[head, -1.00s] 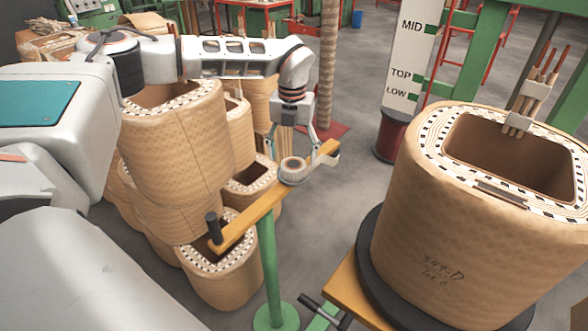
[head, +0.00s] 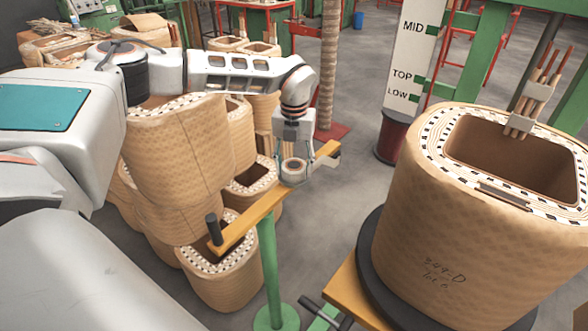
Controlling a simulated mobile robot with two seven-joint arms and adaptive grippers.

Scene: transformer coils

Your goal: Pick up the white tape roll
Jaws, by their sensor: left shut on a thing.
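The white tape roll (head: 294,166) is a small ring with a dark, brownish centre. It is at the yellow bar on the green stand, in the middle of the head view. My left gripper (head: 294,172) reaches down from above, with its fingers around the roll, shut on it. I cannot tell whether the roll still touches the bar. My right gripper is not in view.
The yellow bar (head: 246,219) on its green post (head: 269,270) has a dark upright peg at its near end. A large coil (head: 440,225) stands at right. Stacked coils (head: 172,150) stand at left, close to my left arm. Grey floor (head: 345,215) is clear between.

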